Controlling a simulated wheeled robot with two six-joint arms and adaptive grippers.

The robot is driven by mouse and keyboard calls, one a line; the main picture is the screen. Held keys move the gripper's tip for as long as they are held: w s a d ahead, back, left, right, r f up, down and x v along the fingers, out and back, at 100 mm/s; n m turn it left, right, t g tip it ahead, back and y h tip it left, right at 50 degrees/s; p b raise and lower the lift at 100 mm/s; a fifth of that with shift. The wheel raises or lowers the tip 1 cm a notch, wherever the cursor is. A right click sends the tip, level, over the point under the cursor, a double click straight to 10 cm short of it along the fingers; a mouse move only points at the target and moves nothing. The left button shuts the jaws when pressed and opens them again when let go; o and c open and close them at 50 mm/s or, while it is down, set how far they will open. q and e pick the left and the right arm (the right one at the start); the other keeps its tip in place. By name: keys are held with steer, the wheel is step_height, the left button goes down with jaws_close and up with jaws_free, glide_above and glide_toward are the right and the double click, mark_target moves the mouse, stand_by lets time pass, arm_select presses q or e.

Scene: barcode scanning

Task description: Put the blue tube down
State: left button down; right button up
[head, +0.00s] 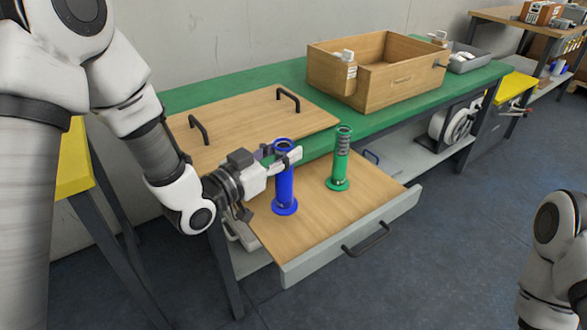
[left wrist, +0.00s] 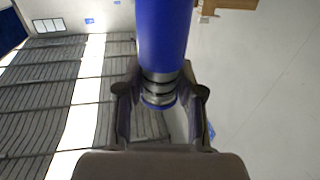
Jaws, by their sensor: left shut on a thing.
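The blue tube (head: 284,190) is upright over the wooden board of the pulled-out drawer (head: 312,240), with its wide base at the bottom. I cannot tell whether the base touches the board. My left gripper (head: 284,158) is shut on the tube near its top, coming in from the left. In the left wrist view the blue tube (left wrist: 163,35) runs up from between the fingers of the left gripper (left wrist: 160,95), with dark and silvery rings at its end. My right gripper is out of view.
A green tube (head: 339,165) stands on the drawer to the right of the blue one. Behind are a wooden board with two handles (head: 245,125) and an open wooden box (head: 375,90) on the green tabletop (head: 385,120). The drawer's front right is bare.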

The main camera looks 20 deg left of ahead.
arm_select(q)
steer(key=w+f+b, duration=0.1)
steer(key=w+f, duration=0.2)
steer(key=w, duration=0.1)
steer(key=shift+w+d+f, duration=0.35)
steer(key=shift+f, duration=0.05)
steer(key=shift+f+b, duration=0.15)
steer(key=shift+b, duration=0.15)
steer(key=c, duration=0.7)
jaws_free()
